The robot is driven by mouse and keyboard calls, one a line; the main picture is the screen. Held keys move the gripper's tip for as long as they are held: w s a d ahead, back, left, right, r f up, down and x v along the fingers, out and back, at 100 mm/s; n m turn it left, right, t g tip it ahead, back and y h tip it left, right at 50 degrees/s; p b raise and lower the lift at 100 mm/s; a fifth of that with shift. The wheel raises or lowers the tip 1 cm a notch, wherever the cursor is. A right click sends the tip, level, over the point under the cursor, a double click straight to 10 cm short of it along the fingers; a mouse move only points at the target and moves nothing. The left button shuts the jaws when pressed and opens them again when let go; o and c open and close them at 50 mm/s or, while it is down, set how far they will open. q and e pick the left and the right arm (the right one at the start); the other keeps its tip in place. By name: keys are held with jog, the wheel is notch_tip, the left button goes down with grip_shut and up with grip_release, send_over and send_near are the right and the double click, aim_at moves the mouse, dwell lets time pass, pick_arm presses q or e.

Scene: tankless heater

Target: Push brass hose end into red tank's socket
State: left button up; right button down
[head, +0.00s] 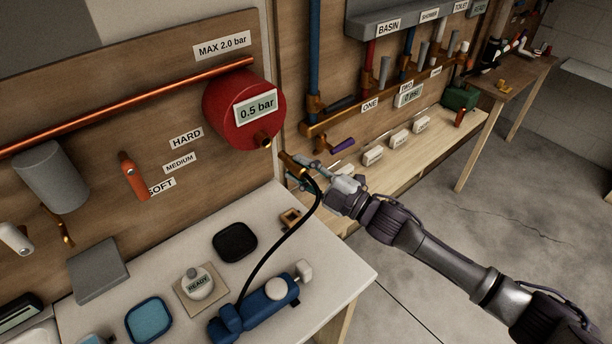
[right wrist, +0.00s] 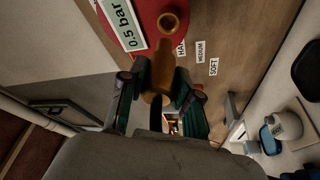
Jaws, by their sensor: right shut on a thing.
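The red tank (head: 225,116) is mounted on the wooden wall panel and carries a "0.5 bar" label. Its brass socket (head: 263,139) sticks out at the lower right. My right gripper (head: 301,171) is shut on the brass hose end (head: 288,161), below and right of the socket. In the right wrist view the hose end (right wrist: 161,72) sits between the fingers (right wrist: 157,92) and points toward the round open socket (right wrist: 168,22). The two look apart, with a small gap. The black hose (head: 276,247) runs down to the blue pump (head: 262,301). My left gripper is not in view.
A copper pipe (head: 130,101) runs along the panel to above the tank. The white table (head: 325,269) holds a black dish (head: 235,242), a "READY" bottle (head: 198,284) and a blue dish (head: 149,318). A bench (head: 432,143) with pipework stands behind my right arm.

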aim_at(286, 158)
jog(key=w+a, duration=0.1)
jog(key=w+a+b, duration=0.1)
jog(key=shift+w+f, duration=0.1)
jog(key=shift+w, duration=0.25)
jog(key=shift+w+a, duration=0.2)
jog(key=shift+w, duration=0.15)
dwell(1.0)
jog(key=shift+w+a+b, duration=0.2)
jog(key=shift+w+b, duration=0.05)
jog(key=shift+b, duration=0.1)
jog(key=shift+w+a, duration=0.2)
jog(key=shift+w, duration=0.05)
jog(key=shift+w+a+b, duration=0.8)
jog(key=shift+w+b, duration=0.05)
jog(key=shift+w, duration=0.25)
jog(key=c, duration=0.7)
grip_release()
jog(key=shift+c, duration=0.2)
